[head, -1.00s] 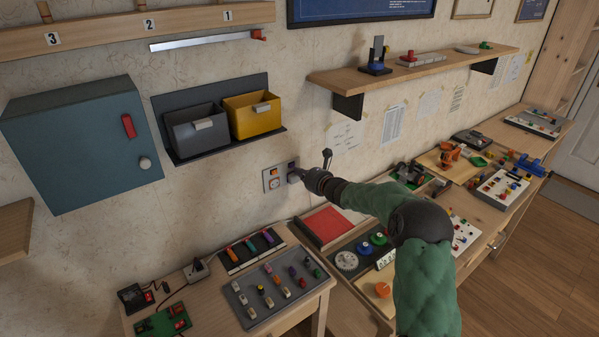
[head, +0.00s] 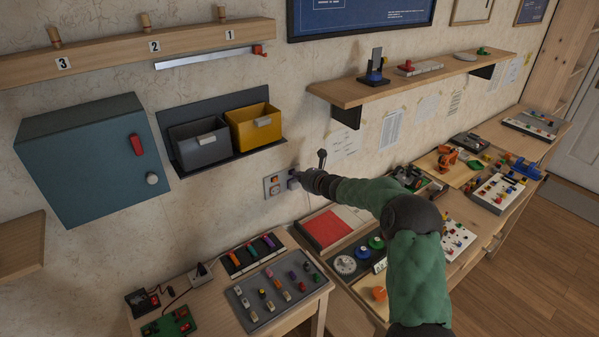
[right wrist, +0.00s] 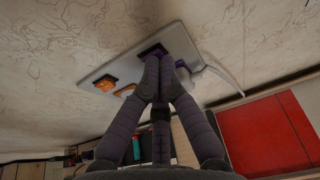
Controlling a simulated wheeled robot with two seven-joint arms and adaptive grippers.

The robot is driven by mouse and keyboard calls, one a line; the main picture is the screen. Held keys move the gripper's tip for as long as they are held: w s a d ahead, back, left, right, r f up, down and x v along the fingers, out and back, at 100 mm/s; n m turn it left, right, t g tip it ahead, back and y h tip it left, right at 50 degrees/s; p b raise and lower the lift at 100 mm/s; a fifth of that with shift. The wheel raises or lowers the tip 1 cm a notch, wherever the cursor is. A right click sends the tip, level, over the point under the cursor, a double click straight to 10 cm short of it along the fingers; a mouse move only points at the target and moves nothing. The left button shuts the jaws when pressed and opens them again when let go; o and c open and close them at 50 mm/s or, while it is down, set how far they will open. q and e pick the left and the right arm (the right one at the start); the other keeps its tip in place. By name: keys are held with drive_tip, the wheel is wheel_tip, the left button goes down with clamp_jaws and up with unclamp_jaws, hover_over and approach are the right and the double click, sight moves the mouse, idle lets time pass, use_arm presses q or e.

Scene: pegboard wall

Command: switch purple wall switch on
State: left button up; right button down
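The grey wall plate (head: 268,190) is on the wall below the yellow bin, and it also shows in the right wrist view (right wrist: 178,37). In the right wrist view the purple switch (right wrist: 151,49) sits in a dark square at the plate's near part, largely hidden by my fingers. An orange switch (right wrist: 104,84) is farther along the plate. My right gripper (right wrist: 163,64) has its fingertips together at the purple switch, touching or very close; I cannot tell which. Nothing is visibly held. The switch's position is hidden. My left gripper is not in view.
A grey bin (head: 198,146) and a yellow bin (head: 255,126) hang above the plate. A blue-grey cabinet (head: 85,165) is at the left. A workbench with a red panel (head: 325,228) and several boards lies below. The wall around the plate is mostly clear.

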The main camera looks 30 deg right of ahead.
use_arm(q)
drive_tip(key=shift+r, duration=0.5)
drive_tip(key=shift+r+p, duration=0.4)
drive_tip(key=shift+p, duration=0.15)
